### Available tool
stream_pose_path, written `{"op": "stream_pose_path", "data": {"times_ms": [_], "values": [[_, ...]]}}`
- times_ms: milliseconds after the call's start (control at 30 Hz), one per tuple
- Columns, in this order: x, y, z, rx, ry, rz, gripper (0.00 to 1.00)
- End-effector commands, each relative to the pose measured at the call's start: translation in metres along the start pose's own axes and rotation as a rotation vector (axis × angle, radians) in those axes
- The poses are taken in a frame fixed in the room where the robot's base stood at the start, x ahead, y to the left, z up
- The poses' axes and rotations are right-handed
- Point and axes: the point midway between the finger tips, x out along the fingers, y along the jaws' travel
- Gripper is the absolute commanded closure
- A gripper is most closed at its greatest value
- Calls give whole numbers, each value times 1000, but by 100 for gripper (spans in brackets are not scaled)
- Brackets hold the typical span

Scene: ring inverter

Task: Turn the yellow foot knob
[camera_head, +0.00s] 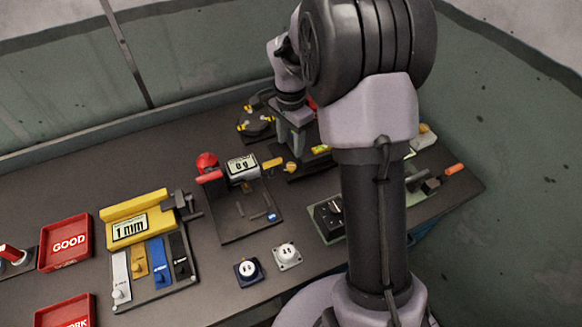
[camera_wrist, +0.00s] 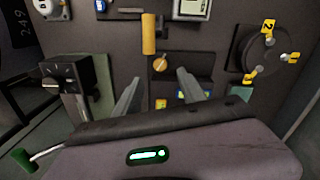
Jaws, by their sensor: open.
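A small round yellow-orange knob (camera_wrist: 160,63), which looks like the foot knob, sits on the dark panel. In the wrist view it is just beyond my fingertips, between their lines. In the head view the knob (camera_head: 291,168) is just below and beside my gripper (camera_head: 291,138). My gripper (camera_wrist: 158,85) is open, with two grey fingers apart and nothing between them. The fingers do not appear to touch the knob. A yellow-orange cylinder (camera_wrist: 149,34) lies just beyond the knob; in the head view this cylinder (camera_head: 272,163) is beside the scale.
A scale with a display (camera_head: 242,165) and a red knob (camera_head: 207,161) stands left of my gripper. A round dark device with yellow tabs (camera_wrist: 264,52) is to the right in the wrist view. A black box with a dial (camera_wrist: 56,82) is at the left. My arm hides part of the bench.

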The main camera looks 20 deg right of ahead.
Motion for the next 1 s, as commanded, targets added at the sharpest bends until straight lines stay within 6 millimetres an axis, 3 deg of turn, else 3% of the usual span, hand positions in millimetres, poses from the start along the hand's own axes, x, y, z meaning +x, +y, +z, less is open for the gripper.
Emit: {"op": "stream_pose_path", "data": {"times_ms": [33,100,300,667,733,933,1000], "values": [[22,1,0,0,-2,4,52],[41,1,0,0,-1,3,52],[80,0,0,1,-1,2,52],[89,0,0,1,-1,1,52],[89,0,0,1,-1,1,60],[89,0,0,1,-1,1,99],[89,0,0,1,-1,1,100]]}}
